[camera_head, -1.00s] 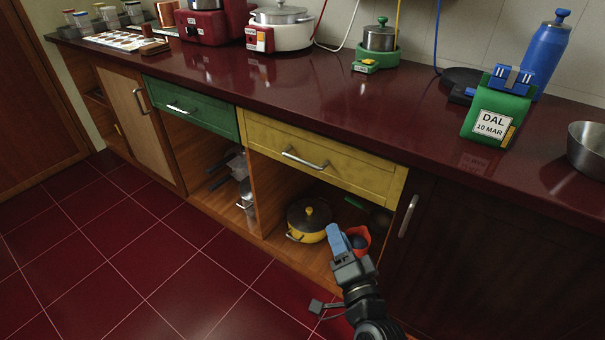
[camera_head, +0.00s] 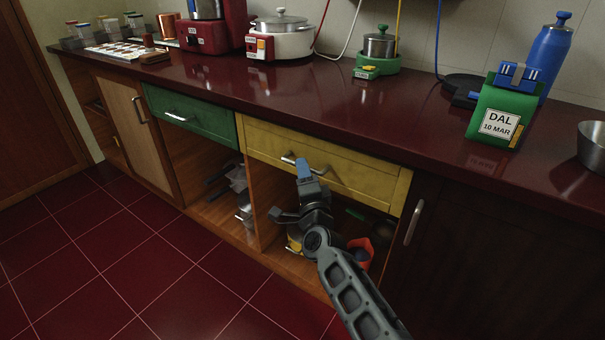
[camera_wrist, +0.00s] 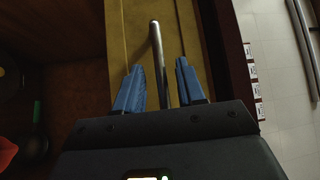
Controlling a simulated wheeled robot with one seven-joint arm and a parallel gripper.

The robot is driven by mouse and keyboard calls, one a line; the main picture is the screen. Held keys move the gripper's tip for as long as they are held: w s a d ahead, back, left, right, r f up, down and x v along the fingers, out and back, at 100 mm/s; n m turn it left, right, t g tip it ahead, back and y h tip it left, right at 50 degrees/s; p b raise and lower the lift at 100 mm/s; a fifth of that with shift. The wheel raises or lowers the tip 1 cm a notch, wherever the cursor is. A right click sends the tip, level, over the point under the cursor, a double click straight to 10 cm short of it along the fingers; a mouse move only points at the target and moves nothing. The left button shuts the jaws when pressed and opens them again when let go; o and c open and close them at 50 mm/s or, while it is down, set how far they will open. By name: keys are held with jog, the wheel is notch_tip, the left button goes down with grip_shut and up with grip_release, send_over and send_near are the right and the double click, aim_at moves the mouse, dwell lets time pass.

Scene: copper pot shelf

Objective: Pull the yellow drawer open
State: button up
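The yellow drawer (camera_head: 368,180) sits under the countertop, its front appearing flush with the cabinet. Its silver bar handle (camera_head: 288,158) is partly hidden by my gripper (camera_head: 304,166) in the head view. In the wrist view, the handle (camera_wrist: 157,45) runs between the two blue fingers of my gripper (camera_wrist: 160,85). The fingers stand on either side of the bar with a visible gap, so my gripper is open. The yellow drawer front (camera_wrist: 130,45) lies behind the handle.
The green drawer (camera_head: 205,118) is to the left. Below the yellow drawer is an open shelf with a yellow pot (camera_head: 293,246), mostly hidden by my arm, and a red item (camera_head: 362,246). A dark cabinet door with a vertical handle (camera_head: 412,222) is at right. The tiled floor in front is clear.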

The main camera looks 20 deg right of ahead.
jog(key=shift+w+d+r, duration=0.1)
jog(key=shift+w, duration=0.6)
jog(key=shift+c, duration=0.5)
grip_shut()
